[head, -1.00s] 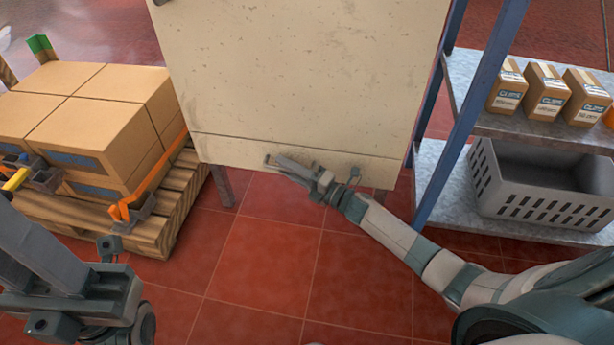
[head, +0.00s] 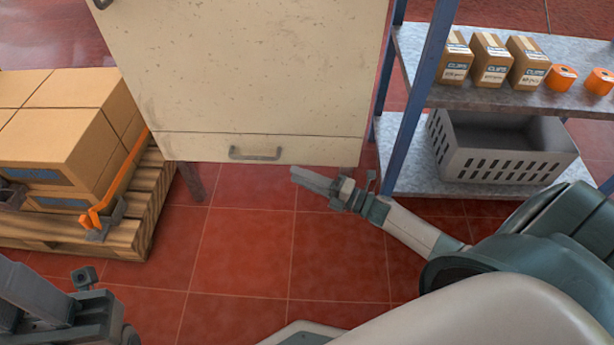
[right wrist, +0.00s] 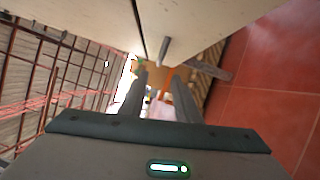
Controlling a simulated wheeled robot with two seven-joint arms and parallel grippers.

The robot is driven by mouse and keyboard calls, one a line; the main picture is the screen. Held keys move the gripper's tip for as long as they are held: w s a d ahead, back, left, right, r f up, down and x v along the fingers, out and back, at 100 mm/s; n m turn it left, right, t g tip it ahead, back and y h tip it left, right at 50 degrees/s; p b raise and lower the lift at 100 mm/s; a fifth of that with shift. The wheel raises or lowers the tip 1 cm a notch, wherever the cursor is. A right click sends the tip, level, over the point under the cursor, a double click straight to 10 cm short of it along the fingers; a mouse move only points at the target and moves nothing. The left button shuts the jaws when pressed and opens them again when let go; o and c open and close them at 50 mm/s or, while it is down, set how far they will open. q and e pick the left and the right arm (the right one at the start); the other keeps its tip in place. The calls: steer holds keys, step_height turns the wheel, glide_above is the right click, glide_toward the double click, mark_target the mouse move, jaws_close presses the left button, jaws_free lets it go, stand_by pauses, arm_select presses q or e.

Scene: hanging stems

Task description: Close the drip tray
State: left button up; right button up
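The drip tray (head: 300,150) is the low cream front at the bottom of the cream cabinet (head: 240,70), with a grey bar handle (head: 255,153). Its front looks about flush with the panel above, with a thin seam between. In the right wrist view the tray front (right wrist: 205,25) and the handle (right wrist: 162,48) show ahead of the fingers. My right gripper (head: 296,175) is just below and right of the handle, apart from it; its fingers (right wrist: 158,76) are spread and empty. My left gripper (head: 30,300) is at the lower left, partly cut off; its fingertips cannot be made out.
A pallet (head: 130,225) with cardboard boxes (head: 60,140) stands at the left. A blue-post shelf (head: 405,110) with small cartons (head: 490,60) and a grey crate (head: 510,150) stands at the right. Red tiled floor (head: 240,250) before the cabinet is clear.

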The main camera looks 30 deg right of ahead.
steer(key=shift+v, duration=0.8)
steer(key=shift+r, duration=0.1)
